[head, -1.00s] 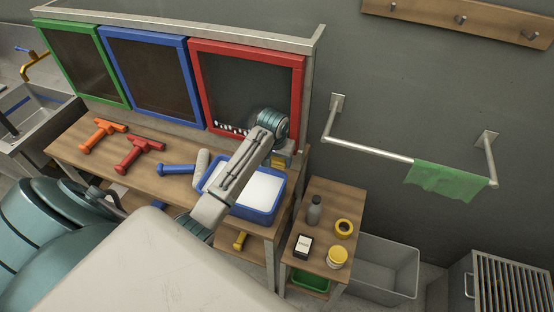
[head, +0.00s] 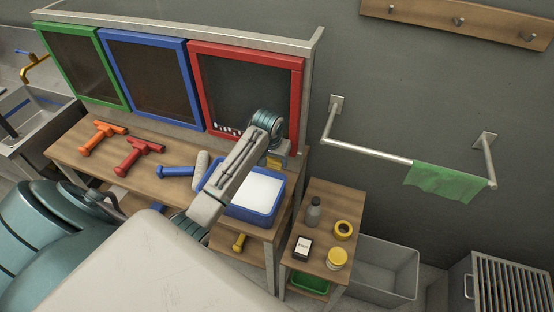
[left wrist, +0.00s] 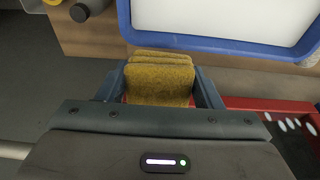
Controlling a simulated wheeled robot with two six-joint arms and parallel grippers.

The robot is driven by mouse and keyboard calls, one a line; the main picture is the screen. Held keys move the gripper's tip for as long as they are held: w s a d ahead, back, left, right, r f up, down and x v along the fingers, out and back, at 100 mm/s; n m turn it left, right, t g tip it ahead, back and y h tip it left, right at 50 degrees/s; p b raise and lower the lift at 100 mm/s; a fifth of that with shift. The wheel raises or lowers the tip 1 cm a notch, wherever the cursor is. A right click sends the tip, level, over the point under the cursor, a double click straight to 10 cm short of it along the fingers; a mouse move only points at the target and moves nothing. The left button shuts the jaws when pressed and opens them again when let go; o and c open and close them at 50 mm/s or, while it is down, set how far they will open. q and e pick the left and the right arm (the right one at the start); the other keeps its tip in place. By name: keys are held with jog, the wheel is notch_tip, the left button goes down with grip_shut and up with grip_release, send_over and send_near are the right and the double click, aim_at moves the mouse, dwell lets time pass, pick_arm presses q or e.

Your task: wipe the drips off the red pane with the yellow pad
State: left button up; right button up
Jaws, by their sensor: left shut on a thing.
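The red pane (head: 245,92) is the rightmost of the framed panes at the back of the bench. White drips (head: 228,128) run along its lower edge, partly hidden behind my left arm; some show at the right of the left wrist view (left wrist: 290,124). My left gripper (head: 278,158) is in front of the pane's lower right corner. It is shut on the yellow pad (left wrist: 159,80), which sits between its two fingers. I cannot tell whether the pad touches the pane or frame. My right gripper is not in view.
A blue tray (head: 251,216) with a white inside stands below my left arm. Orange (head: 100,136), red (head: 137,155) and blue (head: 177,171) handled tools lie to its left. A small side table (head: 321,232) with several items stands at the right.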

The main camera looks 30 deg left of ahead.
pick_arm(q)
jog(key=shift+s+a, duration=0.5)
jog(key=shift+a, duration=1.6)
jog(key=shift+s+a, duration=0.5)
jog(key=shift+a, duration=1.6)
jog(key=shift+s+a, duration=0.5)
jog(key=shift+a, duration=1.6)
jog(key=shift+s+a+r, duration=0.1)
jog(key=shift+s+a, duration=0.1)
jog(key=shift+a, duration=0.65)
jog(key=shift+s+a+f, duration=0.1)
jog(key=shift+s+a, duration=0.1)
jog(key=shift+a, duration=0.65)
jog(key=shift+s+a+r, duration=0.1)
jog(key=shift+s+a, duration=0.1)
jog(key=shift+a, duration=0.65)
jog(key=s+a, duration=0.1)
jog(key=a, duration=0.7)
jog(key=shift+s, duration=0.4)
jog(key=shift+s, duration=0.1)
jog(key=s+d, duration=0.1)
jog(key=s, duration=0.5)
jog(key=shift+s+d, duration=0.25)
jog(key=shift+d, duration=0.05)
